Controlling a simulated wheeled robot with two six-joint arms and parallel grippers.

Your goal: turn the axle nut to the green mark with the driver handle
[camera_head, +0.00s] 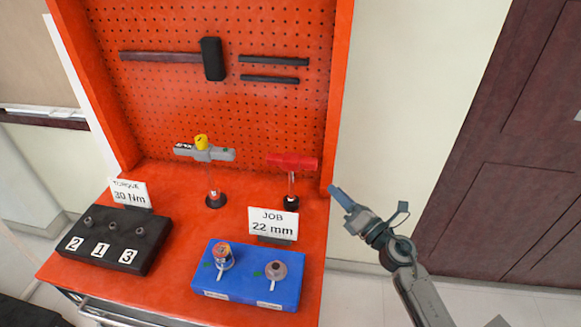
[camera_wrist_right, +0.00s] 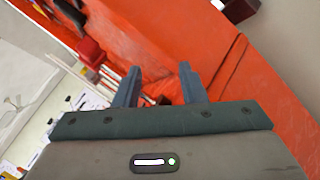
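A blue block (camera_head: 248,289) at the front carries two round fittings, a left one (camera_head: 222,254) with a reddish top and a brown-grey nut (camera_head: 276,270). Green marks lie beside both; I cannot tell which is the axle nut. My right gripper (camera_head: 341,198) is off the bench's right edge, apart from the red handle. In the wrist view its fingers (camera_wrist_right: 160,80) are open and empty. My left gripper is out of view.
A black block (camera_head: 142,261) with several sockets, numbered 2, 1, 3, sits at the left. Signs read "TORQUE 30 Nm" (camera_head: 129,193) and "JOB 22 mm" (camera_head: 273,223). A pegboard (camera_head: 270,120) with a hammer (camera_head: 211,60) rises behind. Floor right of the bench is clear.

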